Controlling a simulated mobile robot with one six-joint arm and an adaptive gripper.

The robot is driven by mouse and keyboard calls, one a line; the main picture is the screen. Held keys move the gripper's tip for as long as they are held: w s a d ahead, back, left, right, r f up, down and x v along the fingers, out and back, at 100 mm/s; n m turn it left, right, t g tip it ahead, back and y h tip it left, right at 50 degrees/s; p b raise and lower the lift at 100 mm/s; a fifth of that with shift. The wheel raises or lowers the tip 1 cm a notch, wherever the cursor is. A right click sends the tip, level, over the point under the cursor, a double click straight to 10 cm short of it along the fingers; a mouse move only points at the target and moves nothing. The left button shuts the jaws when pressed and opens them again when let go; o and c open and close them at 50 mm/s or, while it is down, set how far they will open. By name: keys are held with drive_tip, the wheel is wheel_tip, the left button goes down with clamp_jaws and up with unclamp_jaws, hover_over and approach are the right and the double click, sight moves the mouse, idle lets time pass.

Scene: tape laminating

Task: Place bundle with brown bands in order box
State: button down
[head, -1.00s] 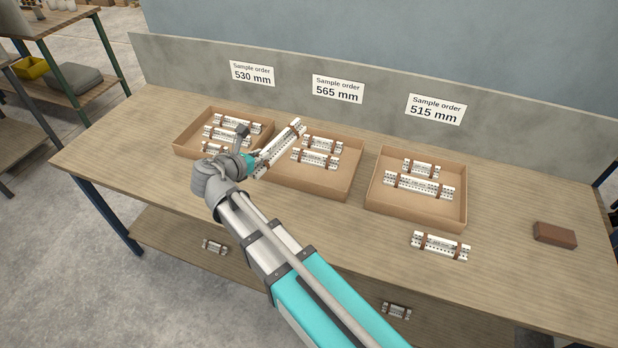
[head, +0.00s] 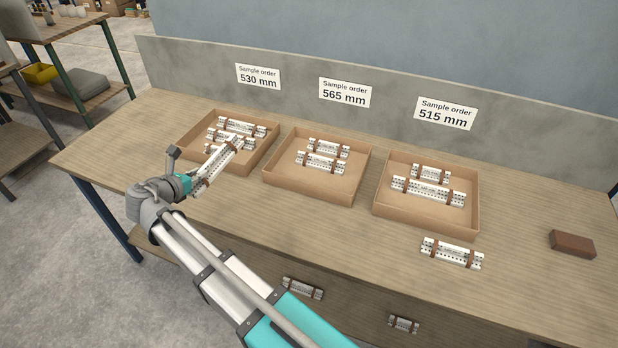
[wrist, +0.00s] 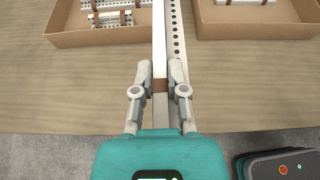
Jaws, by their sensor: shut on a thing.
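My gripper (head: 190,183) is shut on a long white perforated bundle (head: 217,165) with brown bands, near its front end. The bundle slants up and away, and its far end shows over the right side of the 530 mm box (head: 201,164). In the wrist view, my fingers (wrist: 161,76) close on both sides of the bundle (wrist: 175,40), by a brown band. The 565 mm box (head: 308,190) and the 515 mm box (head: 420,229) stand to the right. Each box holds white bundles with brown bands; the held one partly hides those in the left box.
Another banded bundle (head: 452,252) lies on the table in front of the right box. A brown block (head: 572,244) lies at the far right. More bundles (head: 302,288) show lower down, below the table edge. The grey back panel (head: 300,75) carries three order signs.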

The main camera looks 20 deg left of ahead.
drive_tip(key=w+d+f+b, duration=0.1)
drive_tip(key=w, duration=0.1)
drive_tip(key=w+d+f+b, duration=0.1)
drive_tip(key=w, duration=0.2)
drive_tip(key=w+d+f+b, duration=0.1)
drive_tip(key=w+f+b, duration=0.1)
drive_tip(key=w, duration=0.1)
drive_tip(key=shift+d+f, duration=0.1)
drive_tip(key=shift+d, duration=0.1)
drive_tip(key=b, duration=0.5)
hover_over(246, 188)
drive_tip(key=f, duration=0.4)
drive_tip(key=shift+s+a+f, duration=0.2)
drive_tip(key=shift+f, duration=0.2)
drive_tip(key=shift+w+d+f+b, duration=0.1)
drive_tip(key=shift+w+f+b, duration=0.1)
drive_tip(key=shift+f+b, duration=0.25)
drive_tip(key=shift+w+d+f+b, duration=0.1)
drive_tip(key=shift+w+f+b, duration=0.05)
drive_tip(key=shift+f+b, duration=1.4)
drive_tip(key=shift+f, duration=0.1)
drive_tip(key=c, duration=0.7)
unclamp_jaws()
drive_tip(key=shift+r, duration=0.2)
